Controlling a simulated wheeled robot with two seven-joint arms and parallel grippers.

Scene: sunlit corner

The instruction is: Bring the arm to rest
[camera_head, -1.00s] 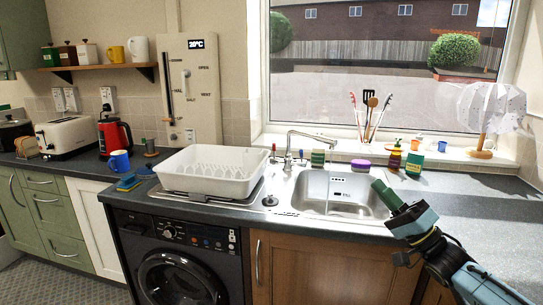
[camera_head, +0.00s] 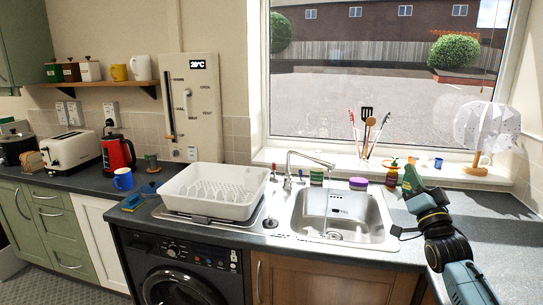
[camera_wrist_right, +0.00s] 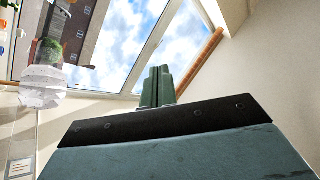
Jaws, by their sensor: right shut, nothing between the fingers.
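My right gripper (camera_head: 411,178) is shut and empty, raised above the worktop to the right of the sink (camera_head: 345,212). Its green fingers point up in the head view, in front of the bottles on the sill. In the right wrist view the closed fingers (camera_wrist_right: 157,87) stand together against the window and sky. My right arm comes in from the lower right. My left gripper is not in view.
A white-shaded lamp (camera_head: 487,127) stands on the sill. The right worktop (camera_head: 480,212) is clear.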

